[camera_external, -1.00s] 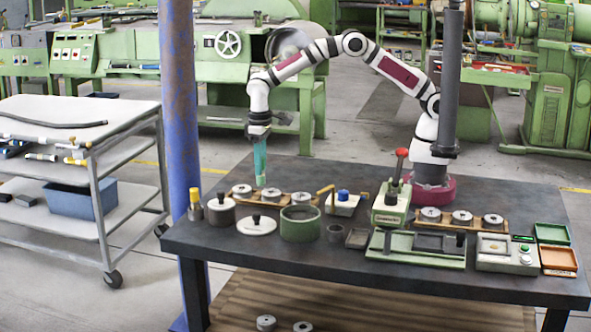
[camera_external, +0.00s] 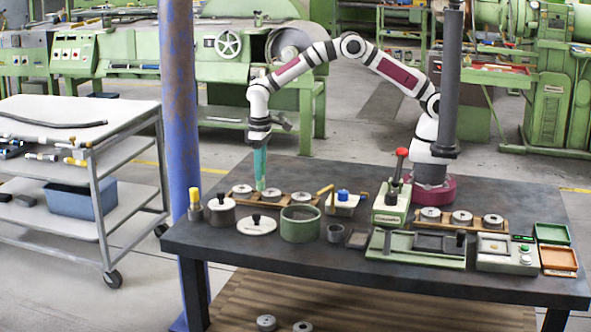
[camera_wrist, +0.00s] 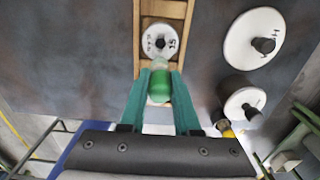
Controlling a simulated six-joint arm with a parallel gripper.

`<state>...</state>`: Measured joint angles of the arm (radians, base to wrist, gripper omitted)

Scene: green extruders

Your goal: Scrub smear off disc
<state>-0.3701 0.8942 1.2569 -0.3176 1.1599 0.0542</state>
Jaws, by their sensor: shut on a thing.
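My gripper (camera_external: 260,188) points down at the left wooden rack, over its left half. In the wrist view its teal fingers (camera_wrist: 160,82) are shut on a small green piece (camera_wrist: 159,88) with a pale rounded end. A pale grey disc (camera_wrist: 161,42) with a dark centre hole and dark marks lies in the wooden rack (camera_wrist: 178,10), just beyond the held piece. I cannot tell whether the piece touches the disc, or whether the marks are a smear. In the outside view, the rack holds a left disc (camera_external: 242,191), a middle disc (camera_external: 270,194) and a right disc (camera_external: 301,198).
A lidded pot (camera_external: 221,215), a loose knobbed lid (camera_external: 257,226) and a green round tub (camera_external: 300,228) stand in front of the rack. A tall dark pole (camera_external: 449,80) stands near my base.

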